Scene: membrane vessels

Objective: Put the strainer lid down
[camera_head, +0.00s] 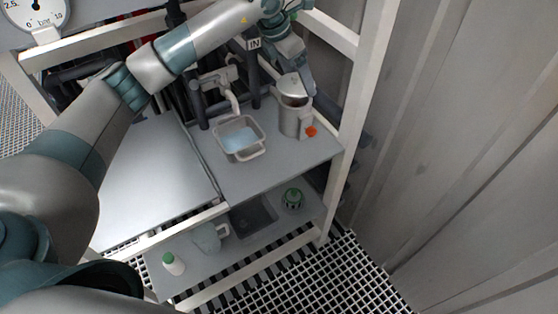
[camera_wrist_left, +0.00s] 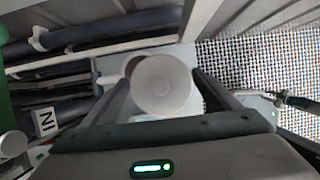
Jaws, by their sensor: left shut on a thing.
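The strainer lid (camera_head: 291,84) is a pale grey round lid at the top of the metal strainer vessel (camera_head: 290,122) on the grey shelf. A dark gap shows below the lid's front edge; I cannot tell whether its back edge touches the rim. My left gripper (camera_head: 302,84) reaches down from above and is shut on the lid. In the left wrist view the lid (camera_wrist_left: 162,85) is a round disc between the two fingers (camera_wrist_left: 164,88) and hides most of what lies below it. My right gripper is not in view.
A square metal basin (camera_head: 256,154) with bluish liquid stands left of the vessel. An orange-red round part (camera_head: 311,131) is at the vessel's lower right. A white frame post (camera_head: 352,120) stands close on the right. A jug, a bottle and a green-topped item (camera_head: 292,200) are below.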

